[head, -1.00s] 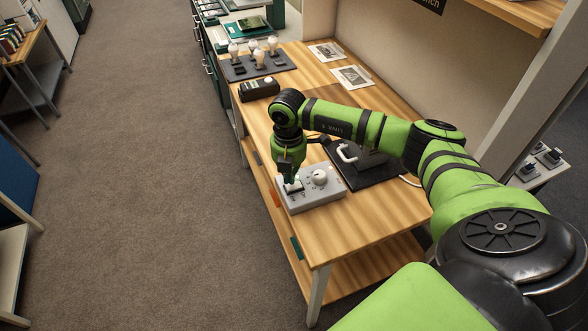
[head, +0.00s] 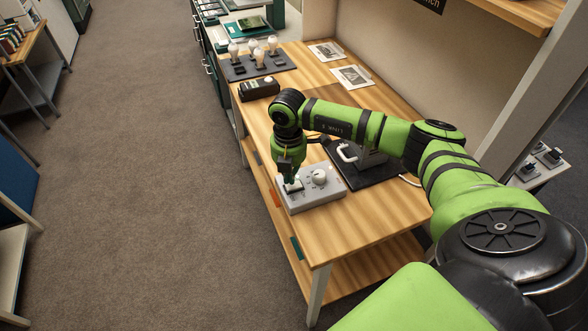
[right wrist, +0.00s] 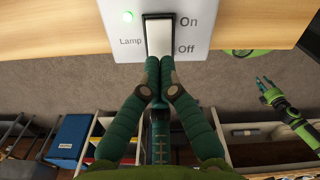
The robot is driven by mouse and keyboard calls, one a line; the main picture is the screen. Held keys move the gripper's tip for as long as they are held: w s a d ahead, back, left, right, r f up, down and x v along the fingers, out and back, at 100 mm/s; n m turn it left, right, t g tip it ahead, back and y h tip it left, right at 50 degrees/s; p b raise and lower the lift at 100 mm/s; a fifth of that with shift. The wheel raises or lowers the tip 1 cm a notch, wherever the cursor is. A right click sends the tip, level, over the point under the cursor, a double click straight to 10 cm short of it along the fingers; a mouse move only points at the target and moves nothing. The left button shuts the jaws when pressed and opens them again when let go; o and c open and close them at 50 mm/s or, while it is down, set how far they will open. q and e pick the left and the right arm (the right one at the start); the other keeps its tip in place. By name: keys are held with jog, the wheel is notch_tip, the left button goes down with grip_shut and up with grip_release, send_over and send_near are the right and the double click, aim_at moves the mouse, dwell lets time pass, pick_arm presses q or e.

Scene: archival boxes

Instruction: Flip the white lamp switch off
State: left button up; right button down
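The white lamp switch (right wrist: 159,36) is a rocker in a black frame on a light grey control box (head: 318,199). The label "On" is beside its far end and "Off" beside its near end. A green light (right wrist: 128,16) glows beside it. My right gripper (right wrist: 160,62) has its fingers together, with nothing between them. Its tips are at the "Off" end of the rocker; I cannot tell whether they press on it. In the head view, my right gripper (head: 290,181) hides part of the switch. My left gripper (right wrist: 266,84) shows small in the right wrist view, fingers apart.
A round white knob (head: 320,177) is on the same box. Behind it, a black mat (head: 372,178) holds a device with a white handle. A black box (head: 259,90) and a dark tray of bulbs (head: 237,75) stand farther along the wooden table (head: 365,222).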

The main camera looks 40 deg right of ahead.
aim_at(289, 186)
jog(key=shift+f+b, duration=0.75)
jog(key=shift+f, duration=0.4)
jog(key=shift+r, duration=0.2)
notch_tip(289, 186, up, 7)
jog(key=p, duration=0.5)
jog(key=shift+f+p, duration=0.1)
jog(key=shift+p, duration=0.25)
dwell(0.5)
